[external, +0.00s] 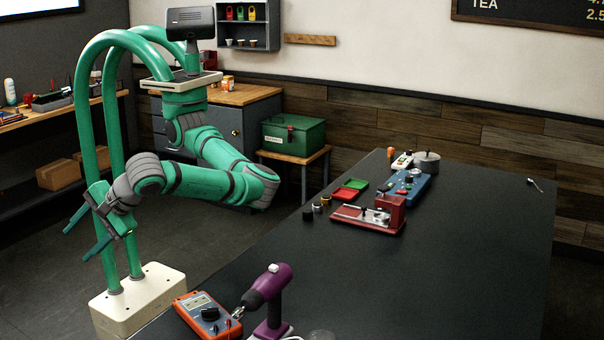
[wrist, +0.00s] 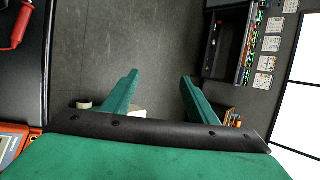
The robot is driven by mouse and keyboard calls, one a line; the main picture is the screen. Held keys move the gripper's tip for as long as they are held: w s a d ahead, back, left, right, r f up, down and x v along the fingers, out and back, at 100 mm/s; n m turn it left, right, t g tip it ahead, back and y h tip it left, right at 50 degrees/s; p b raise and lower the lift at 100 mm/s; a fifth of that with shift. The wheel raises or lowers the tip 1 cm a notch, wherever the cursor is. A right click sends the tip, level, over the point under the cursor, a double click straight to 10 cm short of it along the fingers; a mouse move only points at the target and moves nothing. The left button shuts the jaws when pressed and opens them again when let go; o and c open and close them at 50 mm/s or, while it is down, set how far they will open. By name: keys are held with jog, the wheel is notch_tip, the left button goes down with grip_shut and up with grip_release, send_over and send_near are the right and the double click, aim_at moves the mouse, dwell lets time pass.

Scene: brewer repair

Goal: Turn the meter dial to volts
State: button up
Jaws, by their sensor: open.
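The orange meter (external: 184,304) lies on the near left end of the dark table. Its black dial (external: 210,314) shows on its face, but its setting is too small to read. In the wrist view, an orange corner, apparently the meter (wrist: 12,146), shows at the lower left; no dial is visible there. My gripper (external: 80,238) hangs left of the table, apart from the meter, over the floor. Its two green fingers are spread and empty, as the wrist view (wrist: 160,78) also shows.
A purple drill-like tool (external: 270,285) stands right beside the meter. The table's middle (external: 400,275) is clear. Red and blue devices (external: 368,217) and small trays stand farther back. A green toolbox (external: 293,136) sits on a stool beyond the table.

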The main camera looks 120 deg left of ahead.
jog(key=w+a+f+n+t+y, duration=0.1)
jog(key=w+a+f+n+t, duration=0.15)
jog(key=w, duration=0.35)
jog(key=w+a+f+n+t+y, duration=0.1)
jog(key=w+a+f+t, duration=0.1)
jog(key=w+a, duration=0.35)
jog(key=n+t+y, duration=0.2)
jog(key=n+t, duration=0.1)
jog(key=t, duration=0.1)
send_over(210, 312)
jog(key=a, duration=0.1)
jog(key=f, duration=1.2)
jog(key=shift+s+f, duration=0.1)
jog(key=shift+s, duration=0.3)
jog(key=c, duration=1.1)
jog(key=shift+o, duration=0.2)
